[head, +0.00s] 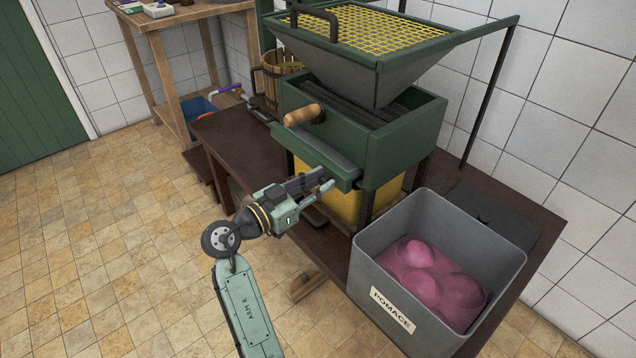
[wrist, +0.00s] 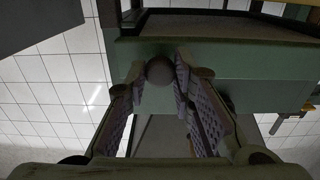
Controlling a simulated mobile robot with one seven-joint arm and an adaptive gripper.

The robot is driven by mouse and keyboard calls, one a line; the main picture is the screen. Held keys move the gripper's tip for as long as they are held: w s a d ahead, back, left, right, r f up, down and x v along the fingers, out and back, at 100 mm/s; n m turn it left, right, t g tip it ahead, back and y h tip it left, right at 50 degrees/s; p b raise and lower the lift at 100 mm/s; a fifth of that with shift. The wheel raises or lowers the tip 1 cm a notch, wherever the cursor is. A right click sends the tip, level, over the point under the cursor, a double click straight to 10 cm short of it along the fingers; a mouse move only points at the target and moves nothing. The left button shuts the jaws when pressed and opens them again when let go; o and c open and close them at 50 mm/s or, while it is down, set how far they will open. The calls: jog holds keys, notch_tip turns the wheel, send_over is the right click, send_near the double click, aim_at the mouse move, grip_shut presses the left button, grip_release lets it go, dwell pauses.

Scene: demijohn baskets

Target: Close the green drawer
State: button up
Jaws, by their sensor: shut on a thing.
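The green drawer (head: 345,179) sits low in the front of the green crusher (head: 405,150), under the wooden handle. It stands out a little from the body, with a narrow grey strip of its inside showing. In the wrist view its green front (wrist: 240,62) fills the upper middle. A dark round knob (wrist: 159,72) on that front lies between my two fingers. My gripper (head: 320,183) is at the drawer front and shut on the knob. It also shows in the wrist view, with the fingers on either side of the knob. The knob is hidden in the head view.
A wooden crank handle (head: 303,115) juts out just above the drawer. A grey pomace bin (head: 470,225) with pink contents stands to the right on the dark table (head: 235,140). A yellow container (head: 345,205) is below the drawer. The tiled floor at left is clear.

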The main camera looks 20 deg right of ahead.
grip_shut()
jog(key=b+x, duration=0.1)
jog(key=x, duration=0.2)
jog(key=shift+w+d+f+b, duration=0.15)
jog(key=shift+d+b, duration=0.1)
jog(key=shift+b, duration=0.15)
jog(key=shift+d, duration=0.15)
jog(key=o, duration=0.9)
grip_release()
jog(key=v, duration=1.2)
